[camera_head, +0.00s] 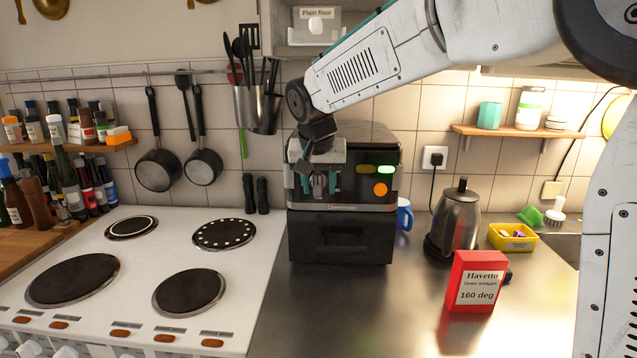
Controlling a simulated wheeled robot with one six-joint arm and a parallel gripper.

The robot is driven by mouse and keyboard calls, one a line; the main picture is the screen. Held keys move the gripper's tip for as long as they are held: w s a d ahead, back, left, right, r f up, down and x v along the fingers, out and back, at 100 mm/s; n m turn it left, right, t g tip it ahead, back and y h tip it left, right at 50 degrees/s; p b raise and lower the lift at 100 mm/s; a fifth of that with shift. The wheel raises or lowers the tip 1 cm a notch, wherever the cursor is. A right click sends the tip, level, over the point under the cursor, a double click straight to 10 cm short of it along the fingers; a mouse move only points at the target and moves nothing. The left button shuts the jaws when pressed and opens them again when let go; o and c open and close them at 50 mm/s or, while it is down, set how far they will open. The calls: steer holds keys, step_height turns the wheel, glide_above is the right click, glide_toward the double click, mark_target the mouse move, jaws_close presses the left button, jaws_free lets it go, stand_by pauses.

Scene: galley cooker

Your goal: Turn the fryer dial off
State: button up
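A small grey shape shows between the fingertips, perhaps the dial, but the gripper covers most of that spot. I cannot tell whether the fingers touch it or are closed on it.
A red box reading "160 deg" (475,283), a kettle (457,222), a blue mug (404,215) and a yellow tray (513,246) stand to the right. The white hob (150,290) is at left. The worktop in front of the fryer (340,310) is clear.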

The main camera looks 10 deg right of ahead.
mark_target(319, 174)
steer(key=shift+r, duration=0.1)
steer(key=v, duration=0.7)
steer(key=shift+s+r, duration=0.1)
steer(key=shift+r, duration=0.2)
steer(key=s+d+f+n+g, duration=0.1)
steer(key=s+d+f, duration=0.3)
steer(key=s, duration=0.7)
steer(key=s+d+f+n+g+y, duration=0.1)
steer(key=s+d+f, duration=0.3)
steer(key=s, duration=0.8)
steer(key=s+d+f+n+g, duration=0.1)
steer(key=s+d+f, duration=0.4)
steer(key=s, duration=0.7)
steer(key=shift+s, duration=0.2)
